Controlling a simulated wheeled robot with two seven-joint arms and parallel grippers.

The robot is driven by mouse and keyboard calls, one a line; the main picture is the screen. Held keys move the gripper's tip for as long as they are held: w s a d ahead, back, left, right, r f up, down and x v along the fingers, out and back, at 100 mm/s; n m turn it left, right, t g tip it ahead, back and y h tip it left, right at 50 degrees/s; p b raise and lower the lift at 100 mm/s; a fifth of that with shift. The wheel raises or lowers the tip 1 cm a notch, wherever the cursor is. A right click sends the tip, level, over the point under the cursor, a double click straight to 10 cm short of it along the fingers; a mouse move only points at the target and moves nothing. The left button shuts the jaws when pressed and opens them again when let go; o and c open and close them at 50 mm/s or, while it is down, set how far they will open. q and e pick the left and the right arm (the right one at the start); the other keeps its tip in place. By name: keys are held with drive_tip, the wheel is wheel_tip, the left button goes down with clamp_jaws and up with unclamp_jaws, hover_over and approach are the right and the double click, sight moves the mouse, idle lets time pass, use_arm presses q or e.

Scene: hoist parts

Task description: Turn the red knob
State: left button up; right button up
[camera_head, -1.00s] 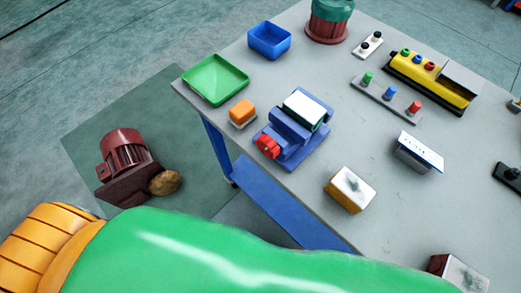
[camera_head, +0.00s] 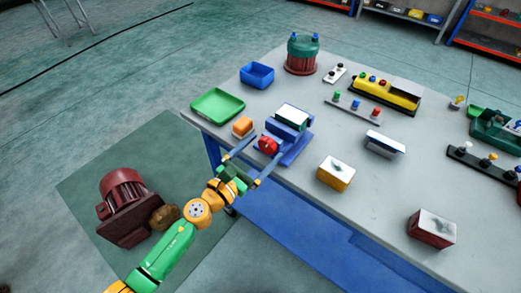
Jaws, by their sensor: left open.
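The red knob (camera_head: 268,145) is on the front of a blue device (camera_head: 290,128) near the table's front left edge. My left gripper (camera_head: 254,162) comes in from the lower left with its two long fingers spread apart. One finger points to the left of the knob and the other to its right, in front of the blue device. I cannot tell whether either finger touches the knob. My right gripper is not in view.
A dark red motor (camera_head: 125,205) stands on the floor at left.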

use_arm(q)
drive_tip(key=shift+s+r, duration=0.1)
drive_tip(key=shift+s, duration=0.05)
drive_tip(key=shift+c, duration=0.2)
drive_tip(key=c, duration=1.3)
drive_tip(key=n, duration=0.5)
drive_tip(key=shift+n, duration=0.4)
drive_tip(key=n+p, duration=0.1)
drive_tip(key=n, duration=0.5)
drive_tip(key=n+p, duration=0.1)
drive_tip(key=n, duration=0.4)
drive_tip(key=shift+n, duration=0.4)
drive_tip(key=n, duration=0.4)
drive_tip(key=n+p, duration=0.1)
drive_tip(key=n, duration=0.1)
drive_tip(key=shift+f, duration=0.25)
drive_tip(key=shift+n, duration=0.3)
